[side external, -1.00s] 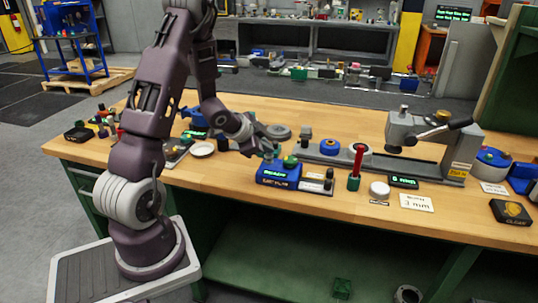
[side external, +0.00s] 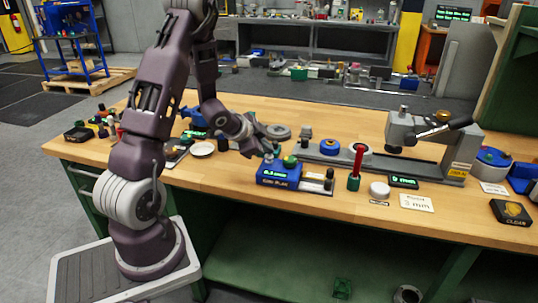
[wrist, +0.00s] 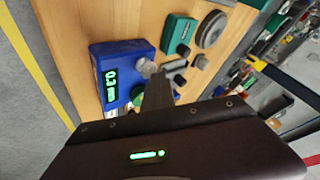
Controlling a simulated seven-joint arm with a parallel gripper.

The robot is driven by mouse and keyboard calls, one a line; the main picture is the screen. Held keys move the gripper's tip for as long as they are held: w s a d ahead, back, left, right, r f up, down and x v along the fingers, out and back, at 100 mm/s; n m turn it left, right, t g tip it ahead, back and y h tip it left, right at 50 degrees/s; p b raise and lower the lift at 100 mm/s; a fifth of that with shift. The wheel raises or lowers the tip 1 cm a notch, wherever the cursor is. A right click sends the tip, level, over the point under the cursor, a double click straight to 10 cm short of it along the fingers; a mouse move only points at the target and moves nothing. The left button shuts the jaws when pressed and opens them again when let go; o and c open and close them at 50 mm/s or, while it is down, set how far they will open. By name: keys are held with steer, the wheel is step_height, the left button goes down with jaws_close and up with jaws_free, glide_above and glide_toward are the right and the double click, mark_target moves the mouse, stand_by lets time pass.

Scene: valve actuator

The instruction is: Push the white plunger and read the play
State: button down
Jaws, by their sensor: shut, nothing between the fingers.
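A blue block gauge (side external: 279,173) stands near the front edge of the bench, with a green dome on top and a lit display on its front. It also shows in the wrist view (wrist: 122,56), where the display reads about 0.3 mm. The pale plunger knob (wrist: 147,66) sticks out of the block's side. In the side view the plunger (side external: 268,158) is small and partly covered. My gripper (side external: 264,149) is shut and empty, its tips at the plunger. In the wrist view the fingers (wrist: 158,88) end beside the knob; I cannot tell whether they touch.
A small stand with a dark peg (side external: 328,181) is right of the block. A red-handled tool (side external: 356,165), a white disc (side external: 380,189), a small display (side external: 403,181) and a 3 mm card (side external: 417,202) stand further right. A grey clamp fixture (side external: 425,130) is behind them.

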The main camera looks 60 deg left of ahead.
mark_target(266, 156)
steer(key=shift+r, duration=0.7)
steer(key=shift+r, duration=2.55)
steer(key=s+d+r+n+y, duration=0.2)
steer(key=d+r, duration=0.4)
steer(key=r, duration=0.2)
steer(key=s+d+r+n+g+h, duration=0.1)
steer(key=s+d+h, duration=0.1)
steer(key=s+d, duration=0.8)
steer(key=s+d+r+n+g+h, duration=0.1)
steer(key=s+d+r+g+h, duration=0.1)
steer(key=s+d, duration=0.8)
steer(key=shift+d+r+n+h, duration=0.25)
steer(key=shift+d+n+h, duration=0.25)
steer(key=shift+d, duration=0.4)
